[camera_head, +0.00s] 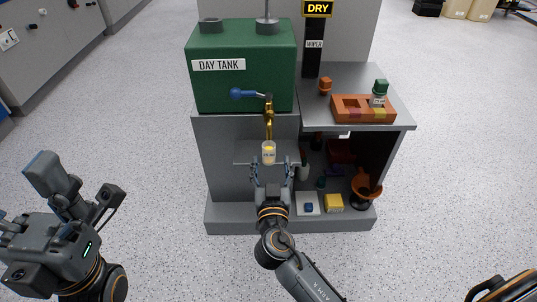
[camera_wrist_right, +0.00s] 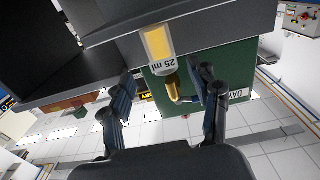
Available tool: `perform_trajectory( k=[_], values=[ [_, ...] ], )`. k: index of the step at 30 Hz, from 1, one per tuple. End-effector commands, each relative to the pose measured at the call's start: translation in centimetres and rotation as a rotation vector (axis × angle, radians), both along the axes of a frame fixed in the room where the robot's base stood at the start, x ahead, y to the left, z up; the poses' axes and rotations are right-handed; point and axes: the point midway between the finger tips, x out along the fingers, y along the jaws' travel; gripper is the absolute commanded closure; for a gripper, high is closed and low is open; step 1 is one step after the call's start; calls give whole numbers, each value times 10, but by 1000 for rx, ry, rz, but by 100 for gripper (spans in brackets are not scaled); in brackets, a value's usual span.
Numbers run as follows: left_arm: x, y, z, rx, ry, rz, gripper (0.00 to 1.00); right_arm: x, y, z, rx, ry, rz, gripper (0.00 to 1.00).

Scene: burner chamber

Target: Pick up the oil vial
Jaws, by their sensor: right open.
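The oil vial (camera_head: 268,153) is a small clear vial with yellow oil and a white label. It stands upright on a small grey shelf (camera_head: 243,158) under the brass tap (camera_head: 269,122) of the day tank. My right gripper (camera_head: 269,170) is open just in front of the vial, its fingers spread to either side. In the right wrist view the vial (camera_wrist_right: 158,44), marked 25 ml, appears upside down beyond the open, empty fingers (camera_wrist_right: 165,82). My left gripper (camera_head: 55,190) is far left, away from the vial; its fingers are not clear.
The green day tank (camera_head: 242,88) with a blue tap handle (camera_head: 236,93) rises behind the vial. At right, an orange rack (camera_head: 363,117) holds a green-capped bottle (camera_head: 379,92) on the grey counter.

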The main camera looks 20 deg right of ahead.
Motion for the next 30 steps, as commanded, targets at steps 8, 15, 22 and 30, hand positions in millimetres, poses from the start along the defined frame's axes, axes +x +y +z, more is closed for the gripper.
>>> perform_trajectory(
  k=[8, 15, 22, 30],
  values=[
    [0, -1, -2, 2, -11, 0, 6, 26, -4, -1, -2, -3, 0, 38],
    [1, -2, 3, 8, -30, 2, 6, 55, -11, -1, -1, 0, -1, 38],
    [-2, -1, 8, 4, -48, 2, 6, 57, -12, -1, 0, 3, 0, 38],
    [-2, -1, 7, 3, -44, 2, 6, 57, -12, -1, 0, 2, 0, 85]
  ],
)
